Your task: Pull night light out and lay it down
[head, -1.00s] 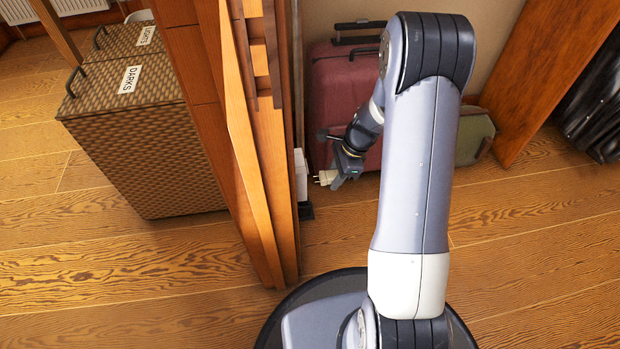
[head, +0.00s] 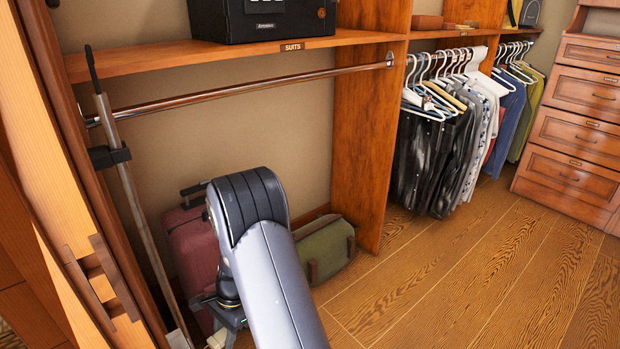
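The night light (head: 216,340) shows as a small white piece at the bottom edge of the head view, left of my arm. My gripper (head: 229,334) is beside it, with the fingertips at the picture's lower edge and partly cut off. The white piece sits at the fingers, and it appears to be held between them. Its lower part is out of the picture. The outlet does not show clearly in this view.
A red suitcase (head: 192,250) stands behind my gripper, and a green bag (head: 325,250) lies right of it. A metal pole (head: 135,205) leans at left. Hanging clothes (head: 435,155) and a drawer unit (head: 580,125) are at right. The wooden floor (head: 450,275) is clear at lower right.

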